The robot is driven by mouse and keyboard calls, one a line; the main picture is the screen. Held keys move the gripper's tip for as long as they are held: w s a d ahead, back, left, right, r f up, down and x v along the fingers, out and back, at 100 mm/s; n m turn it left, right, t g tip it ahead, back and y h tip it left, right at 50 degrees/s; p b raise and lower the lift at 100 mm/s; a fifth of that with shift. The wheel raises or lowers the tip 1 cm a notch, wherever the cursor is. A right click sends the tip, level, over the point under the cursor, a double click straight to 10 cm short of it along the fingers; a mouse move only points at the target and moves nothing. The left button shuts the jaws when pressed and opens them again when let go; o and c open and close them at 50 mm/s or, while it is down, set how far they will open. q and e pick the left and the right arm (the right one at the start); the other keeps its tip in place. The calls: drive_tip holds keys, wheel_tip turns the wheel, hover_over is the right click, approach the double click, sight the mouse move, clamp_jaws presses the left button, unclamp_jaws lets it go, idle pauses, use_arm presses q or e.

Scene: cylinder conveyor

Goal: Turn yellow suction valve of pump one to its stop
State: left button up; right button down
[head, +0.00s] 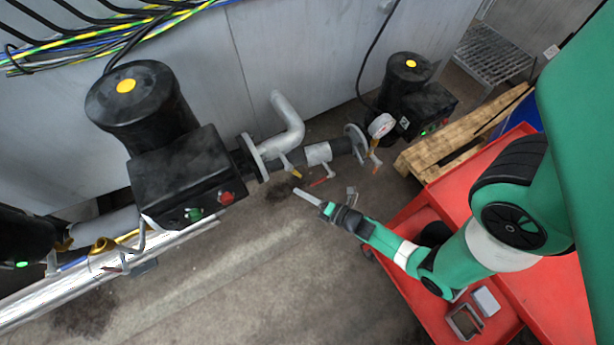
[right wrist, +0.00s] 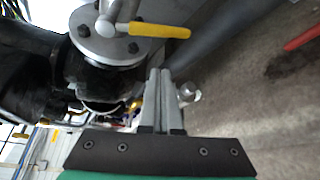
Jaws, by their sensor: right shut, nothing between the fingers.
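A yellow valve lever (right wrist: 160,30) shows in the right wrist view, on a grey valve beside a round pipe flange (right wrist: 105,45). In the head view a small yellow lever (head: 296,173) shows by the pipe joint right of the large black pump (head: 150,110). My right gripper (head: 298,192) is shut and empty, with its fingertips just below that lever in the head view. In the right wrist view the closed fingers (right wrist: 160,75) lie below the yellow lever, with a visible gap. No pump number is readable. My left gripper is not in view.
A red lever (head: 318,182) is close to the right of the fingers, and also shows in the right wrist view (right wrist: 303,38). A second black pump (head: 410,75) with a gauge (head: 381,125) stands farther right. A red cart (head: 400,215) is below my right arm. The floor in front is clear.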

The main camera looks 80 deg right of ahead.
sight(295, 172)
drive_tip(key=w+d, duration=0.2)
drive_tip(key=d, duration=0.2)
drive_tip(key=shift+w+d+r+p, duration=0.1)
drive_tip(key=shift+w+r+p, duration=0.05)
drive_tip(key=shift+w+p, duration=0.25)
drive_tip(key=shift+s, duration=0.1)
drive_tip(key=shift+d+n+g, duration=0.1)
drive_tip(key=shift+n+g, duration=0.2)
